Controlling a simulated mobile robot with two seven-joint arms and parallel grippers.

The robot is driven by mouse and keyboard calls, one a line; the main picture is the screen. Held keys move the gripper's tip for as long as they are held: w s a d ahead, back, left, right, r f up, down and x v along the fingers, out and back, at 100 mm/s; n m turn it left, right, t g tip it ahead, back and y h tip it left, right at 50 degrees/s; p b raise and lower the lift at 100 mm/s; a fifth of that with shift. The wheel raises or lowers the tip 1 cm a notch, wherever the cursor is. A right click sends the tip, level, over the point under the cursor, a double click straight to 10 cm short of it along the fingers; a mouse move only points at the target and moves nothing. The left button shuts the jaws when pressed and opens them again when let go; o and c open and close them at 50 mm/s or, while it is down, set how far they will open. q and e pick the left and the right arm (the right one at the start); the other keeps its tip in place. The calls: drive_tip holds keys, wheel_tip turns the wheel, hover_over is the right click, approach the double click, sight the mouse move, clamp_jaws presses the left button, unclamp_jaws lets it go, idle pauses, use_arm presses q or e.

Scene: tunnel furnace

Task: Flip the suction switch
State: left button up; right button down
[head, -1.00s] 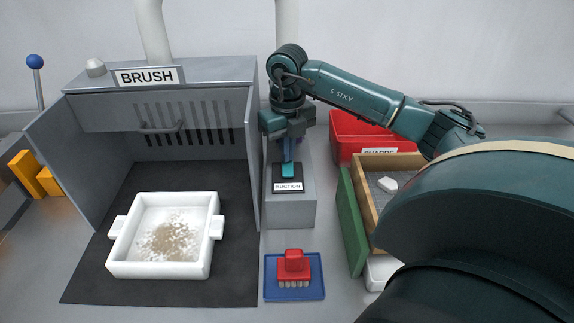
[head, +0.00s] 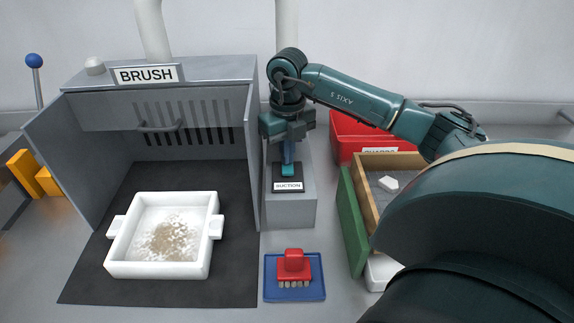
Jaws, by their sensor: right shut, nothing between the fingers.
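The suction switch (head: 288,171) is a small teal rocker on a dark plate, above a white label reading SUCTION (head: 288,186). It sits on top of a grey box (head: 290,212) to the right of the brush booth. My right gripper (head: 288,160) points down over the switch with its fingers shut and nothing held. The fingertips are at the switch's far part and seem to touch it, though the exact contact is hard to tell. The fingers hide part of the switch. My left gripper is not in view.
The grey BRUSH booth (head: 240,140) stands left, holding a white tray (head: 113,262) with brown and white grains. A red brush (head: 293,262) lies on a blue mat (head: 316,294) in front. A red bin (head: 345,128) and a wooden box (head: 365,205) stand right.

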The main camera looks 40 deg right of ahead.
drive_tip(key=shift+r+p, duration=2.7)
drive_tip(key=shift+r, duration=0.75)
drive_tip(key=shift+f, duration=0.1)
